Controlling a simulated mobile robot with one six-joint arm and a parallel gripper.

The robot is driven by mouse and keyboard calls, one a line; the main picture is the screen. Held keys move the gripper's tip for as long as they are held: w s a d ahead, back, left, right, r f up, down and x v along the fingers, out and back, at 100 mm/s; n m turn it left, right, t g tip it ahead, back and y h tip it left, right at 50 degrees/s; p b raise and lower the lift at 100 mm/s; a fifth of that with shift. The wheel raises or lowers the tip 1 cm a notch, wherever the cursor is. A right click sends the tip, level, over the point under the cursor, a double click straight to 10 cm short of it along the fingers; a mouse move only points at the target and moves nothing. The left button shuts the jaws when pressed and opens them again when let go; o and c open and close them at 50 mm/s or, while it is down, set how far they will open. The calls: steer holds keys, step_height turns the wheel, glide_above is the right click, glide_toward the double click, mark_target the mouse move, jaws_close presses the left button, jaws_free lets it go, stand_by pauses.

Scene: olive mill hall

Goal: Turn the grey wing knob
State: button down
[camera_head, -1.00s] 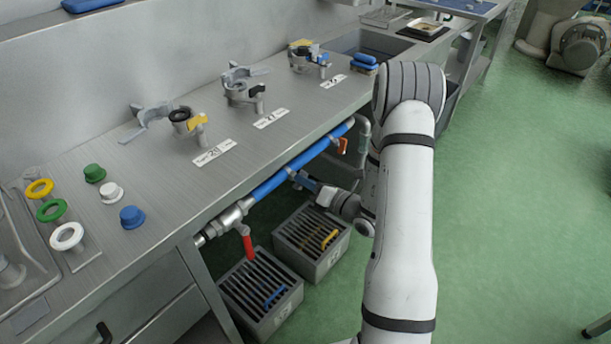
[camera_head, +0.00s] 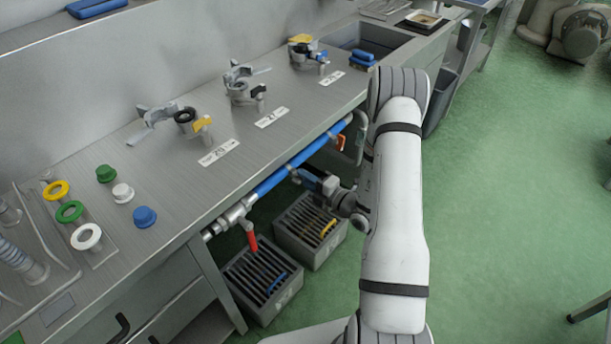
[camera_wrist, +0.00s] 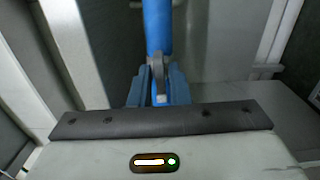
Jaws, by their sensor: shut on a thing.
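The grey wing knob (camera_wrist: 158,72) sits on the blue pipe (camera_wrist: 158,25) in the wrist view, with its narrow wing pointing toward me. My gripper (camera_wrist: 159,90) has its two blue fingers on either side of the wing and is shut on it. In the head view my gripper (camera_head: 306,180) reaches in under the bench's front edge to the blue pipe (camera_head: 270,183). The knob is largely hidden there by the fingers, so its angle is hard to tell.
A red-handled valve (camera_head: 251,241) hangs from the pipe to the left, and an orange handle (camera_head: 341,142) is to the right. Two slatted grey crates (camera_head: 246,290) stand below. Caps and clamps stand on the bench (camera_head: 165,180).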

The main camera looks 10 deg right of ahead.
steer(key=shift+m, duration=0.3)
steer(key=c, duration=1.5)
jaws_free()
steer(key=v, duration=0.8)
steer(key=shift+w+a, duration=0.1)
